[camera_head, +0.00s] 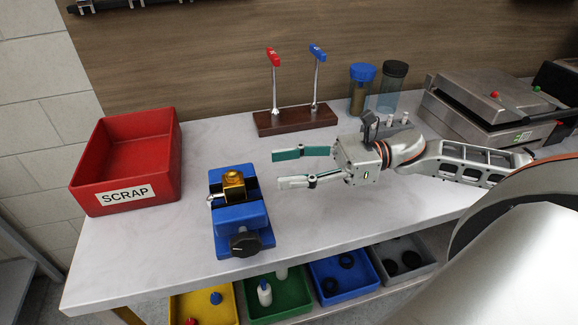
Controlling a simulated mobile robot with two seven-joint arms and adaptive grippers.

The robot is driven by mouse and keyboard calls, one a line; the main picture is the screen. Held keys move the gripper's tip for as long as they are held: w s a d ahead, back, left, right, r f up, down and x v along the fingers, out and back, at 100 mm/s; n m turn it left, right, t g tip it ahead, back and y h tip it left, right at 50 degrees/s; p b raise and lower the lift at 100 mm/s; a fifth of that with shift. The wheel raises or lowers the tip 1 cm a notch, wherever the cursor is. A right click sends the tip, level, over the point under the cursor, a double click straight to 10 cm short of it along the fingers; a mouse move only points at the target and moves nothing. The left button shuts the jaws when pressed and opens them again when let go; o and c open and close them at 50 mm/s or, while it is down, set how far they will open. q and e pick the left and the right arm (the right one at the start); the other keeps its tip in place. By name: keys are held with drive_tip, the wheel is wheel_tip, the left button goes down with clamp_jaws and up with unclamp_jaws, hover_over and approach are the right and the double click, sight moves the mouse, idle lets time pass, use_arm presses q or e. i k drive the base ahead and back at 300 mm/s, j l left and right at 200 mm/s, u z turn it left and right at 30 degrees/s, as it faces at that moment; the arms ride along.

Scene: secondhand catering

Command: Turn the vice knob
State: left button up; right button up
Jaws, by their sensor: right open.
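The blue vice (240,217) stands on the light worktop, left of the middle. A gold-coloured block (234,185) sits between its jaws. The black vice knob (244,245) is on the vice's front end, facing me. My right gripper (278,169) comes in from the right, its two green-and-grey fingers spread apart and pointing left. It is empty, to the right of the vice and farther back than the knob, apart from both. My left gripper is not in view.
A red SCRAP bin (128,162) stands at the left. Behind are a wooden base with two levers (295,118), two lidded containers (361,88) and a metal press-like appliance (486,107). Coloured trays (277,298) sit below the front edge. The worktop around the knob is clear.

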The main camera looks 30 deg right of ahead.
sight(246, 244)
drive_tip(key=k, duration=1)
